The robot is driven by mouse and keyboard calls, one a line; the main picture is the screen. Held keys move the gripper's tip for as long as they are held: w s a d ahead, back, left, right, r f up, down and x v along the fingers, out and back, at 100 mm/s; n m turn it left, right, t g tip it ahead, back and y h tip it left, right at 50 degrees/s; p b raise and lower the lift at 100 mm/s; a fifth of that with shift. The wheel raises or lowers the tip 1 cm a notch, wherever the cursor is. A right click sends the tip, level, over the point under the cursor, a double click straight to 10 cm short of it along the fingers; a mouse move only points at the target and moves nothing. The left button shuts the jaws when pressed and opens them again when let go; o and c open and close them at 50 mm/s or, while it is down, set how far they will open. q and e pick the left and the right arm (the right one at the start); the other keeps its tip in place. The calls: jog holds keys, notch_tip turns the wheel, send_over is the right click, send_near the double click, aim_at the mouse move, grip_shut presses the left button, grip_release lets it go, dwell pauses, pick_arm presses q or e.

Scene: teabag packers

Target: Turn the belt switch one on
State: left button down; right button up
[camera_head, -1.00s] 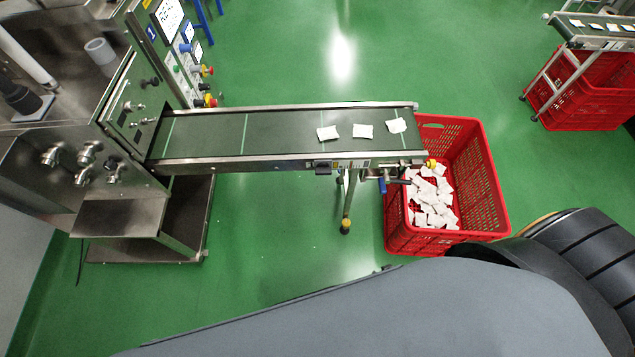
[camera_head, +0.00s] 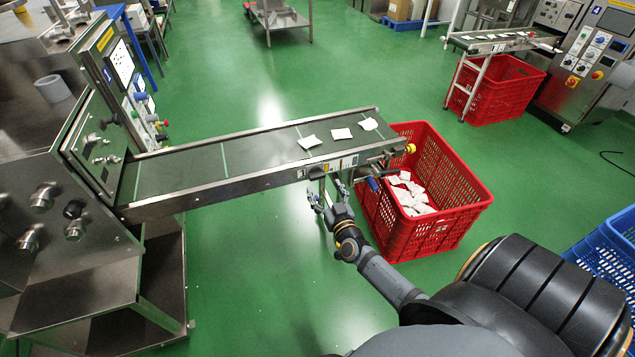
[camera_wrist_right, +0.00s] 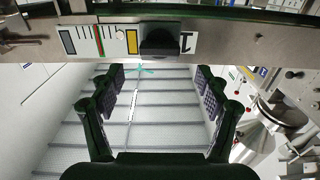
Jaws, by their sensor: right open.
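The belt (camera_head: 220,155) of the conveyor runs from the steel machine towards a red crate, with three white teabags (camera_head: 341,133) on it. A black switch (camera_head: 317,172) sits on the belt's near side rail. In the right wrist view the black switch (camera_wrist_right: 160,40) is on the metal rail, between a yellow label and a "1" mark. My right gripper (camera_head: 328,193) is just below the rail near the switch. In the wrist view its fingers (camera_wrist_right: 160,85) are spread and empty, with the switch ahead, between and above them. My left gripper is not in view.
The red crate (camera_head: 462,204) with several teabags stands under the belt's end, close to my right arm. The steel machine (camera_head: 60,220) is at the left. Another belt and red crate (camera_head: 505,95) stand at the back right. A blue crate (camera_head: 610,245) is at the right edge.

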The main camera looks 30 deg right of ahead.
aim_at(318, 177)
jog(key=b+x, duration=0.1)
jog(key=x, duration=0.3)
jog(key=shift+w+d+f, duration=0.1)
jog(key=shift+w+f, duration=0.1)
jog(key=shift+w, duration=0.15)
jog(key=shift+w+d+r, duration=0.1)
jog(key=shift+w, duration=0.3)
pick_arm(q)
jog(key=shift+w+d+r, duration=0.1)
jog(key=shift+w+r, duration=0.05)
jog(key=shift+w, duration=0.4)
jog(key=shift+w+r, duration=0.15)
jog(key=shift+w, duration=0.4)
pick_arm(e)
jog(key=shift+c, duration=0.5)
jog(key=c, duration=1.1)
jog(key=shift+o, duration=0.2)
